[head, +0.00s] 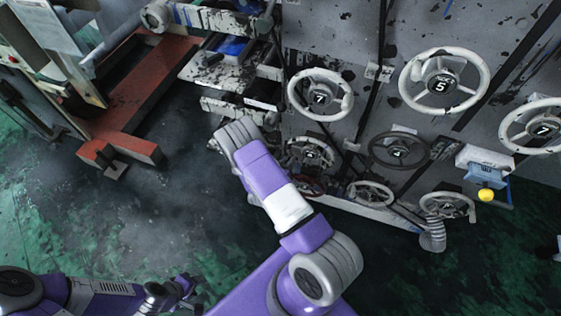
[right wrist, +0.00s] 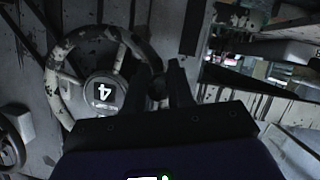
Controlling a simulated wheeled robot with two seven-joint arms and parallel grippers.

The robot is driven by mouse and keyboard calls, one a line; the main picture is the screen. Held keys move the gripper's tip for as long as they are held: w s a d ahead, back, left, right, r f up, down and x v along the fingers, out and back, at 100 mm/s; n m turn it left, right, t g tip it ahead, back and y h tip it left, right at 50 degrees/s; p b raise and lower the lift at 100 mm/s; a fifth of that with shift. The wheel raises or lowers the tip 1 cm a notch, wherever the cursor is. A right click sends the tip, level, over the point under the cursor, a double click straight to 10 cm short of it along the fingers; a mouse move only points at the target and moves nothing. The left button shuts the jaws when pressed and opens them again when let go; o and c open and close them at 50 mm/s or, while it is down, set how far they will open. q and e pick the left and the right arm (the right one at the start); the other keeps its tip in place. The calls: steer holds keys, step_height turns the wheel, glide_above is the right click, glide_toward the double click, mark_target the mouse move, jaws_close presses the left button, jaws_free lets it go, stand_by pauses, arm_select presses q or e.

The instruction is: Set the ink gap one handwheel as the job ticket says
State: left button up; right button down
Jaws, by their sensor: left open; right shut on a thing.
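A pale, worn handwheel (right wrist: 62,95) with an upside-down 4 on its hub fills the left of the right wrist view. My right gripper (right wrist: 163,78) is shut on this wheel's rim. In the head view, a small wheel (head: 311,154) sits low on the grey panel, beside my right forearm; its number is too small to read surely. My right gripper is hidden there behind my arm. My left gripper (head: 182,288) is low at the left, open and away from the panel. No readable job ticket shows, and the wheel's small label is illegible.
Other handwheels share the panel: a white 7 (head: 320,95), a large white 5 (head: 443,82), a white 7 at right (head: 541,127) and a dark one (head: 399,150). A box with a yellow knob (head: 486,194) hangs at right. The green-black floor (head: 150,220) is open at left.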

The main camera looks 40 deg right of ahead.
steer(key=shift+s, duration=0.1)
steer(key=c, duration=1)
jaws_free()
steer(key=shift+a, duration=0.1)
steer(key=p+v, duration=0.2)
steer(key=v, duration=0.5)
steer(key=shift+a, duration=0.15)
